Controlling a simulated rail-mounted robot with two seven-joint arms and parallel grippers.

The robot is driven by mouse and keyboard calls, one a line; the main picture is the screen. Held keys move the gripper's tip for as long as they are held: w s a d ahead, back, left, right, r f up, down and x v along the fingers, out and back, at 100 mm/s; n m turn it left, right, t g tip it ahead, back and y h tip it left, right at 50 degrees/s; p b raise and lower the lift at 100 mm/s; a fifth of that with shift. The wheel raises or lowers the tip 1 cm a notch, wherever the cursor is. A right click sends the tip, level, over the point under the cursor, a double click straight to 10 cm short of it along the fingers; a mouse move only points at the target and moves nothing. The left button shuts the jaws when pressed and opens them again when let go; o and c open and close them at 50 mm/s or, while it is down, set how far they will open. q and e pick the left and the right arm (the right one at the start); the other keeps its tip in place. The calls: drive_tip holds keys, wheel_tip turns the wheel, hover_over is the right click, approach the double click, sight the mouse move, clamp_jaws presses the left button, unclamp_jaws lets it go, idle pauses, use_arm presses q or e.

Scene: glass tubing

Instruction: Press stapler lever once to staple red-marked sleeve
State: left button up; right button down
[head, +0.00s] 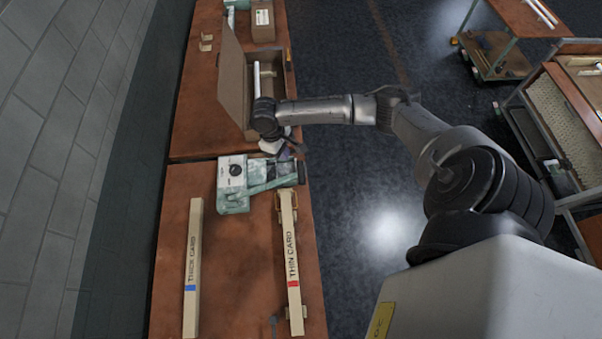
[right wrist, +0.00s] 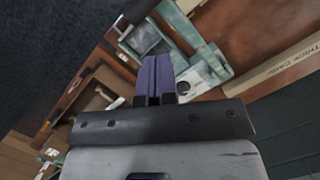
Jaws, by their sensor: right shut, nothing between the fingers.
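The stapler (head: 233,198) is a worn green machine with a white panel and a black knob. Its arm reaches right to a dark end piece (head: 301,172). It also shows in the right wrist view (right wrist: 182,41). The red-marked sleeve (head: 291,250), lettered THIN CARD, lies with its far end at the stapler's right end; I cannot tell how far in it sits. My right gripper (head: 290,151) is just beyond the stapler's arm. Its purple fingers (right wrist: 154,76) are shut and empty, and contact with the lever cannot be told. My left gripper is not in view.
A blue-marked sleeve (head: 191,270), lettered THICK CARD, lies left on the bench (head: 240,270). An open cardboard box (head: 231,75) stands behind the stapler, with a smaller box (head: 262,22) farther back. Carts stand across the floor at right.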

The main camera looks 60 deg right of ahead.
drive_tip(key=shift+b+v, duration=0.35)
drive_tip(key=shift+v, duration=2.15)
drive_tip(key=shift+f, duration=0.1)
